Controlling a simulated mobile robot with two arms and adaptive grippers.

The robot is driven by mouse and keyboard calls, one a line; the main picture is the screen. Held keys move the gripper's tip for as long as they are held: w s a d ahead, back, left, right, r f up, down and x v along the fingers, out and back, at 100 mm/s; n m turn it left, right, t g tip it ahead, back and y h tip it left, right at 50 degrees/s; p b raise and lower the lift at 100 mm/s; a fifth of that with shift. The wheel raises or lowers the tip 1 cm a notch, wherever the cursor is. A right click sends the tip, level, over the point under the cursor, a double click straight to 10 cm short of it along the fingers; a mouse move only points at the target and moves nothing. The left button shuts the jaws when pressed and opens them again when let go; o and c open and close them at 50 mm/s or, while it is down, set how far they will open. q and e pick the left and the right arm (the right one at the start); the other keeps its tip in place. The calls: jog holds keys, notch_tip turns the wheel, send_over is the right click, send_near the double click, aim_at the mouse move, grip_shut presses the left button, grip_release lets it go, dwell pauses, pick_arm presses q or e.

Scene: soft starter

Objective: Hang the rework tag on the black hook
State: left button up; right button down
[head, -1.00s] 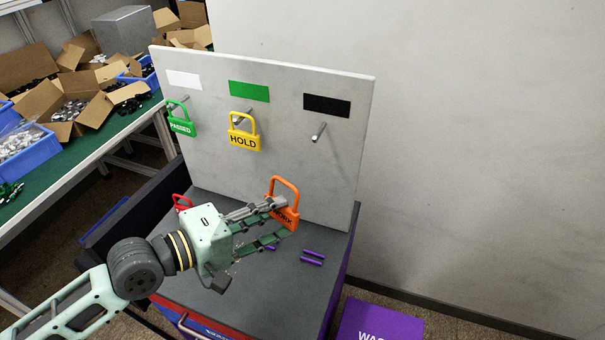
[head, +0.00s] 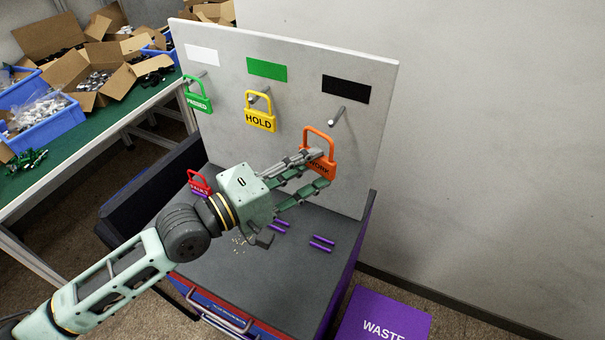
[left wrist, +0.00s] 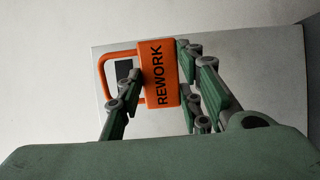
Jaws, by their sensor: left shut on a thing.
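The orange rework tag (head: 321,160) is held upright in my left gripper (head: 316,168), which is shut on its body; the loop points up. In the left wrist view the tag (left wrist: 158,74) shows the word REWORK between the fingers (left wrist: 160,95). The black hook, a metal peg (head: 337,115) under the black label (head: 346,89), is empty. The tag's loop is just below and left of that peg's tip in the head view; whether they touch in depth I cannot tell. My right gripper is not in view.
The green PASSED tag (head: 198,98) and yellow HOLD tag (head: 260,115) hang on the other pegs of the grey board (head: 225,65). A red tag (head: 198,182) and several purple rods (head: 322,243) lie on the cart top. A purple waste bin (head: 385,318) stands lower right.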

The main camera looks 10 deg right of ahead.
pick_arm(q)
jog(key=w+d+f+b, duration=0.2)
jog(key=w+d+b, duration=0.3)
jog(key=w+b, duration=0.2)
jog(key=shift+w, duration=0.4)
dwell(0.6)
dwell(0.7)
jog(key=o, duration=1.2)
